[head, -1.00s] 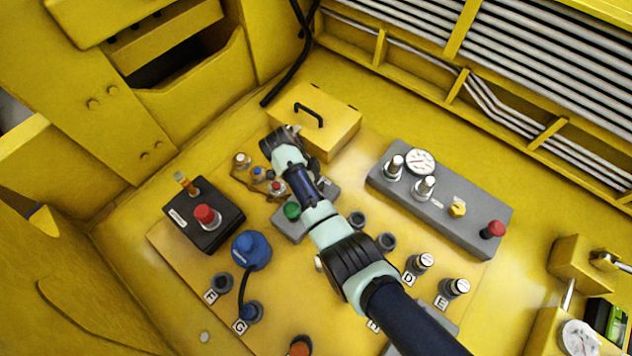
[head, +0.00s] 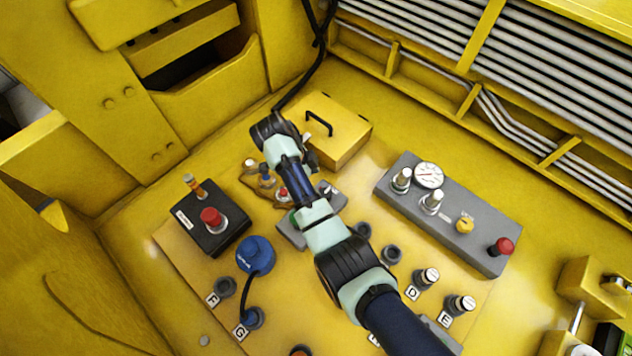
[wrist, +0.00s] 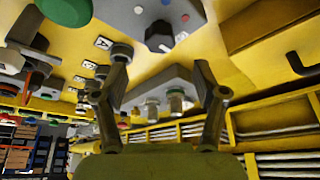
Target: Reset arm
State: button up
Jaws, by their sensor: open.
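My arm reaches from the bottom right over the yellow control panel in the head view, its wrist end near the yellow box with a black handle (head: 335,132). My gripper (wrist: 162,75) shows in the wrist view with its two dark fingers spread wide apart and nothing between them. In the head view the gripper is mostly hidden behind my wrist. A grey block with a black knob (wrist: 157,36) lies beyond the fingers in the wrist view.
A grey box with a gauge, knobs and a red button (head: 450,215) stands right of my arm. Left of it are a black box with a red button (head: 210,228) and a blue plug (head: 254,254) with a cable. Ribbed yellow walls and pipes (head: 560,80) bound the back.

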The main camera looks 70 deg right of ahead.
dwell(0.4)
jog(key=w+a+r+n+t, duration=0.2)
jog(key=w+a+n+t, duration=0.15)
jog(key=a+n, duration=0.3)
jog(key=w+a+r+n+t+h, duration=0.1)
jog(key=w+a+r+n+t, duration=0.2)
jog(key=w+a+n, duration=0.4)
jog(key=w+a+r+n+t, duration=0.2)
jog(key=a+n+t, duration=0.25)
jog(key=a, duration=0.45)
jog(key=s+a+r+n+t+y, duration=0.2)
jog(key=s+a+r+n+t, duration=0.1)
jog(key=a+r+n, duration=0.4)
jog(key=s+a+r+n+t+y, duration=0.1)
jog(key=s+a+r+n+t, duration=0.2)
jog(key=a+r+n, duration=0.45)
notch_tip(320, 180, up, 10)
jog(key=m+p, duration=0.1)
jog(key=p, duration=1.1)
jog(key=shift+a+r+m, duration=0.15)
jog(key=shift+a+m, duration=0.2)
jog(key=shift+a, duration=0.05)
